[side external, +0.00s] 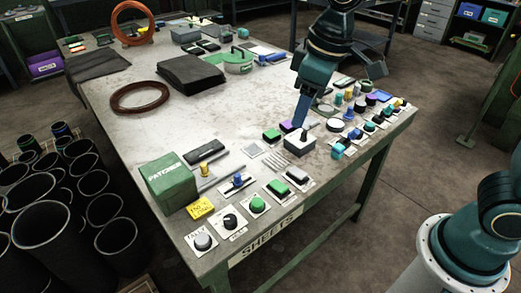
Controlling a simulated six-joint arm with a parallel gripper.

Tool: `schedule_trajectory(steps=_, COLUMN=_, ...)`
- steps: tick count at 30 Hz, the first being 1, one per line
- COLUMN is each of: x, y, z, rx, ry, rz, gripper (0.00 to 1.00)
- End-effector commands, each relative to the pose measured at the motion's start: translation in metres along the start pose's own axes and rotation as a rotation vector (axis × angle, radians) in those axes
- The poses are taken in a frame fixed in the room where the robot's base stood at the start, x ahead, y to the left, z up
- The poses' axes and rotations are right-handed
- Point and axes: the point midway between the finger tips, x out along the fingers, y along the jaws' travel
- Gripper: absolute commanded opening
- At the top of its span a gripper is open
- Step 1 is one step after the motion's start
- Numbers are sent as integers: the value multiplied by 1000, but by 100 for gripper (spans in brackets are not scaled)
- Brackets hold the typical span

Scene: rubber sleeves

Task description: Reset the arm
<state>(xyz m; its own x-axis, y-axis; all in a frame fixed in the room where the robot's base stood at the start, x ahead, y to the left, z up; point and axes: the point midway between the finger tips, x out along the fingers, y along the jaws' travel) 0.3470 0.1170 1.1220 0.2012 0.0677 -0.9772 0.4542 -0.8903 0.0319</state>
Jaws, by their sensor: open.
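My gripper (338,98) hangs over the right part of the table, with its fingers apart and nothing visible between them. Part of the box's top is hidden by the finger. No label reading "reset" is legible.
The table (135,115) carries switch plates and buttons, including a green button (257,204) and a black knob (230,221). A green PATCHES box (168,184) stands front left. Crowded coloured controls (370,113) lie at right. Black sleeves (40,222) stand on the floor.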

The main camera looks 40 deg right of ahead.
Motion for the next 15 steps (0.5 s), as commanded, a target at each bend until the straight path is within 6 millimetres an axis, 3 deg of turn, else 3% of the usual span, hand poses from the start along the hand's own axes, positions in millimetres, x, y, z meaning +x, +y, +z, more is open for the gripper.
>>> schedule_trajectory(steps=6, x=-31, y=18, z=43, rx=105, ry=63, rz=27, gripper=53)
schedule_trajectory(steps=15, x=-56, y=30, z=103, rx=243, ry=142, rz=65, gripper=53)
